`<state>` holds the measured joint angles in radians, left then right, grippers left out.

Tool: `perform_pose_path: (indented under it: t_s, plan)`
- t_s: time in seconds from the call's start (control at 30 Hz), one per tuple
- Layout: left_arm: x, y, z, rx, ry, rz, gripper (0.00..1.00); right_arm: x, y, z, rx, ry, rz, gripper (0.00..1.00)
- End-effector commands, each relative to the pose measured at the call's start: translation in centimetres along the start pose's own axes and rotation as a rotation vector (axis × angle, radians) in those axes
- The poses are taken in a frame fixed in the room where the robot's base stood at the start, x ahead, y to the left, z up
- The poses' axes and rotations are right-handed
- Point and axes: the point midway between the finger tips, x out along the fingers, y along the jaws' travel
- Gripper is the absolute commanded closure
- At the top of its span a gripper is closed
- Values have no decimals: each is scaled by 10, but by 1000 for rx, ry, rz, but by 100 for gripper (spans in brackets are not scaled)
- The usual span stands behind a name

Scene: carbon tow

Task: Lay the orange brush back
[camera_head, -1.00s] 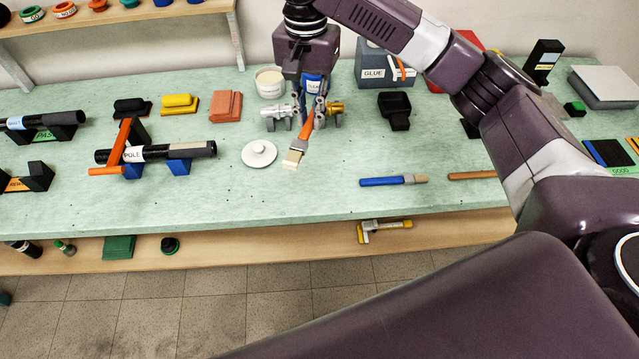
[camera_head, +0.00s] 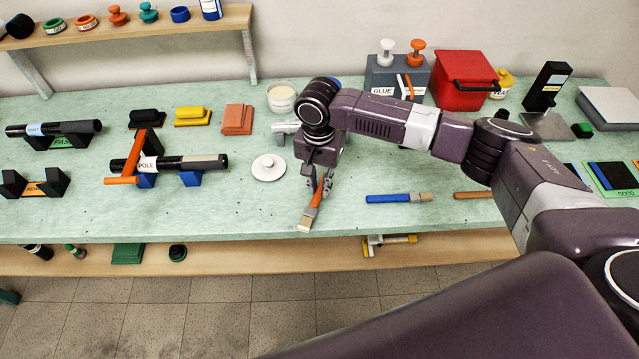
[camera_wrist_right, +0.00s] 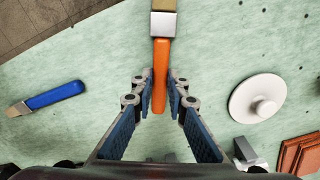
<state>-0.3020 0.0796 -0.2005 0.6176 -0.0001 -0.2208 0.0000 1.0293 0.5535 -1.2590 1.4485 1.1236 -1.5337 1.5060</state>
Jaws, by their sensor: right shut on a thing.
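The orange brush (camera_head: 317,195) has an orange handle, a metal band and pale bristles. My right gripper (camera_head: 326,178) is shut on its handle and holds it near the front part of the green bench, bristles toward the front edge. In the right wrist view the handle (camera_wrist_right: 160,62) sits between the two fingertips (camera_wrist_right: 160,92), with the bristle end at the top. I cannot tell whether the brush touches the bench. A blue brush (camera_head: 398,198) and a brown-handled tool (camera_head: 474,195), partly hidden by my arm, lie to its right. My left gripper does not show.
A white round lid (camera_head: 269,168) lies left of the gripper, with a white tub (camera_head: 282,98) behind it. The grey glue box (camera_head: 384,77) and red box (camera_head: 463,80) stand at the back. The pole (camera_head: 190,163) rests on blue supports.

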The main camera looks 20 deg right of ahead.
Motion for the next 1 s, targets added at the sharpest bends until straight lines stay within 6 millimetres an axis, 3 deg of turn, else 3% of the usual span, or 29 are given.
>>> perform_pose_path:
  t_s: [0.37, 0.4, 0.57, 0.87, 1.0]
  plan:
    - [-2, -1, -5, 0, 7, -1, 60, 4, 0, 0, 0, -1, -1, 100]
    - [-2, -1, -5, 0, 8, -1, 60, 5, 0, 0, -1, 0, -1, 85]
    - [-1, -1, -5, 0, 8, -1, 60, 4, 0, 0, -1, 0, -1, 69]
    - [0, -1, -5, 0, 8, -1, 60, 3, 0, -1, 0, 1, -1, 69]
    - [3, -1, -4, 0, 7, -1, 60, -10, -1, -1, 0, 3, -3, 69]
